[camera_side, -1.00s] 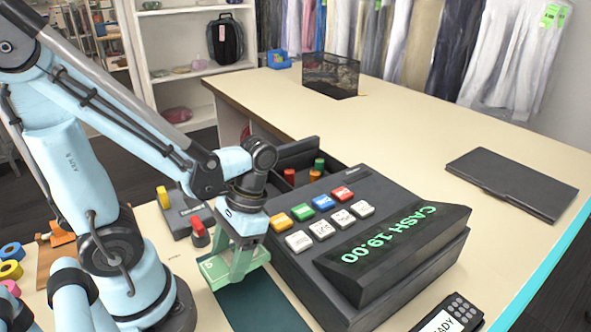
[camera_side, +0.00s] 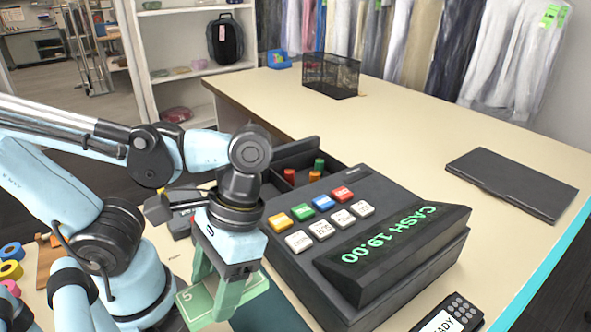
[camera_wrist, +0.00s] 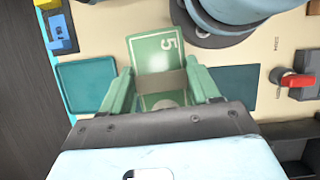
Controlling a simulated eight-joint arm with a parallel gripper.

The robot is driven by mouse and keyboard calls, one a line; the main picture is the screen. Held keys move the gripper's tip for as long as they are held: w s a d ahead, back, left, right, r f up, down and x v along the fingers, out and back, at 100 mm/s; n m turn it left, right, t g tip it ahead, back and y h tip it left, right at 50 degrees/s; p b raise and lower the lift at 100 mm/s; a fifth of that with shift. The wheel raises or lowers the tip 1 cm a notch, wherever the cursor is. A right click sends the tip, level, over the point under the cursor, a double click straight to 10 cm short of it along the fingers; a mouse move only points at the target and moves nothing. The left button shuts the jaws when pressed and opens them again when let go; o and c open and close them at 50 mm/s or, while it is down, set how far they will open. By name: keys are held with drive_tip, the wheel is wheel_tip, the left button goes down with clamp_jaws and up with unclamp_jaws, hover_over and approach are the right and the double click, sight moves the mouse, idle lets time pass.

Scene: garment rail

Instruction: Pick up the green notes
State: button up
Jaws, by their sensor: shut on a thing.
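The green notes (camera_side: 197,303) are a banded bundle marked with a 5. My gripper (camera_side: 225,298) has pale green fingers and is shut on the notes. In the wrist view the notes (camera_wrist: 155,52) stick out between the two fingers (camera_wrist: 160,85), with a brown band across them. The gripper hides part of the notes.
A cash register (camera_side: 385,255) reading CASH 19.00 stands just right of my gripper, with an open drawer (camera_side: 296,158) behind it. A card terminal (camera_side: 450,315) is at the front right. A black folder (camera_side: 512,183) and a mesh basket (camera_side: 330,75) lie farther off. The middle counter is clear.

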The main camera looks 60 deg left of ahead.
sight(215, 292)
drive_tip(key=shift+r, duration=2.45)
